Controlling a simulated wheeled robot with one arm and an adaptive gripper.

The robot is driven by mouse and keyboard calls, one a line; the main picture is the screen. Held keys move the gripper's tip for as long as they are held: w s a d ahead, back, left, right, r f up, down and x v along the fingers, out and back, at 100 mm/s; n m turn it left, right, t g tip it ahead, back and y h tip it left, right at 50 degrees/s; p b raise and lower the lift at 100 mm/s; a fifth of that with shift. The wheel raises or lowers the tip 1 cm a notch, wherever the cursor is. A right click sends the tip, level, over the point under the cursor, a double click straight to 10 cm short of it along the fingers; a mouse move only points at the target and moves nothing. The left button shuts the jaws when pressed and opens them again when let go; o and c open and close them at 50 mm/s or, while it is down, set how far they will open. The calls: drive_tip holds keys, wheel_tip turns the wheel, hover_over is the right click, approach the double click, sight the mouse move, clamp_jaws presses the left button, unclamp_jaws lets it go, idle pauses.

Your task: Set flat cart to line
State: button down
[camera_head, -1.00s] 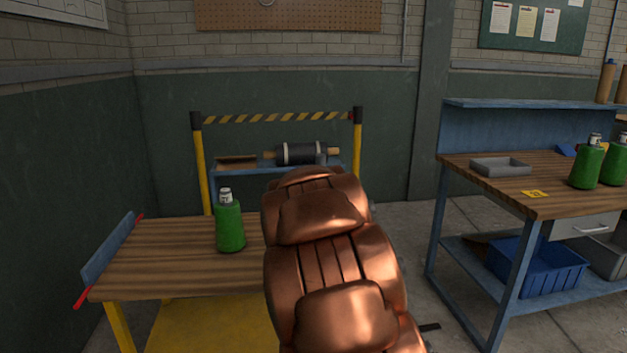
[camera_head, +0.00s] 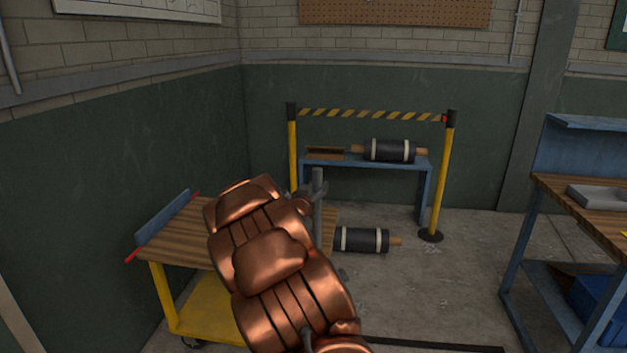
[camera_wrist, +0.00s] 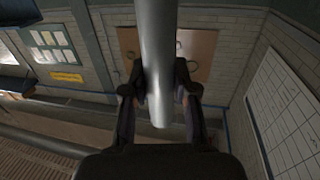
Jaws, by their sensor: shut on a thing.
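The flat cart (camera_head: 175,246) has a wooden top, a yellow frame and lower deck, and a blue panel with red ends at its left edge. My arm hides much of its right side. My gripper (camera_head: 311,194) is shut on an upright grey bar (camera_head: 318,222) near the cart's right side; whether the bar belongs to the cart is not clear. In the wrist view the grey bar (camera_wrist: 158,30) runs between the fingers of my gripper (camera_wrist: 159,78). A dark strip (camera_head: 440,345) lies on the floor at the bottom; whether it is the line is unclear.
A yellow-post barrier (camera_head: 440,180) with a striped band stands before a blue bench (camera_head: 423,185) holding a dark roller (camera_head: 390,150). Another roller (camera_head: 362,240) shows lower, beside the bar. A workbench (camera_head: 585,210) stands at right.

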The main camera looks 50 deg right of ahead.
drive_tip(key=shift+w+a+r, duration=0.3)
drive_tip(key=shift+w, duration=0.25)
drive_tip(key=c, duration=0.9)
unclamp_jaws()
drive_tip(key=shift+w+f, duration=0.1)
drive_tip(key=shift+w, duration=0.05)
drive_tip(key=shift+f, duration=0.1)
drive_tip(key=v, duration=1.2)
